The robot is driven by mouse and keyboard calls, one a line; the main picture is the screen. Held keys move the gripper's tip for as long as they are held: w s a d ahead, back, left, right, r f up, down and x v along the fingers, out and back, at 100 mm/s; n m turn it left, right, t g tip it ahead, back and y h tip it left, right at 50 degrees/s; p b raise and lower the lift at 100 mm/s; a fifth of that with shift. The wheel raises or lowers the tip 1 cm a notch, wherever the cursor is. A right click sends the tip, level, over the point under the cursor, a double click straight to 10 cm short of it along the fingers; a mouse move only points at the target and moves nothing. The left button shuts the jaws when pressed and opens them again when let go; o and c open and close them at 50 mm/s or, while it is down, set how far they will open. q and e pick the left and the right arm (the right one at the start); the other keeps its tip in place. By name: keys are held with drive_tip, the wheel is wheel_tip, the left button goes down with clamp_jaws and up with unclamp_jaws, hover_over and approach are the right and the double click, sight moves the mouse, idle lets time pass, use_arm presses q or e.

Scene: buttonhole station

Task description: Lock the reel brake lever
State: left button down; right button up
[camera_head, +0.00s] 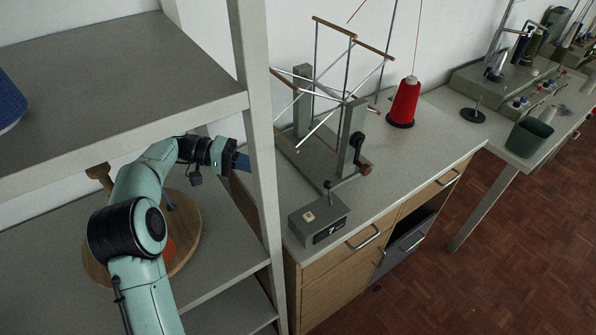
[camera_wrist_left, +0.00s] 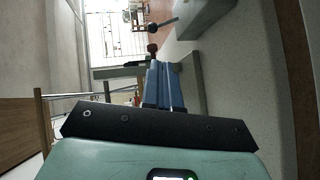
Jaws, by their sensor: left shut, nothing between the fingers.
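The reel (camera_head: 345,95), a spoked frame with wooden bars, stands on the grey workbench. A short lever with a black ball knob (camera_head: 328,185) rises from the grey counter box (camera_head: 320,222) at its foot; I take it for the brake lever. In the left wrist view a ball-ended lever (camera_wrist_left: 164,24) sticks out of a grey box (camera_wrist_left: 205,14), beyond my fingers. My left gripper (camera_head: 243,163) is shut and empty, by the shelf upright, left of the reel and apart from the lever. Its blue fingers (camera_wrist_left: 160,82) lie together. My right gripper is not in view.
A shelf upright (camera_head: 258,130) stands between my left arm and the bench. A crank with a reddish knob (camera_head: 365,168) hangs on the reel's near post. A red thread cone (camera_head: 404,102) stands behind. A round wooden board (camera_head: 185,250) lies on the shelf below my arm.

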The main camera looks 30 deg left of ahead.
use_arm(q)
drive_tip(key=shift+s+a+f+h, duration=0.1)
drive_tip(key=shift+a+f+h, duration=0.3)
drive_tip(key=shift+h, duration=0.4)
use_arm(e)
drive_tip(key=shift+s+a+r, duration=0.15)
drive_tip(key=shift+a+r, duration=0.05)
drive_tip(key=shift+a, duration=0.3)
use_arm(q)
drive_tip(key=shift+d, duration=0.1)
drive_tip(key=x, duration=1.4)
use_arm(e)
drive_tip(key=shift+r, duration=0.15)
use_arm(q)
drive_tip(key=shift+s+d, duration=0.1)
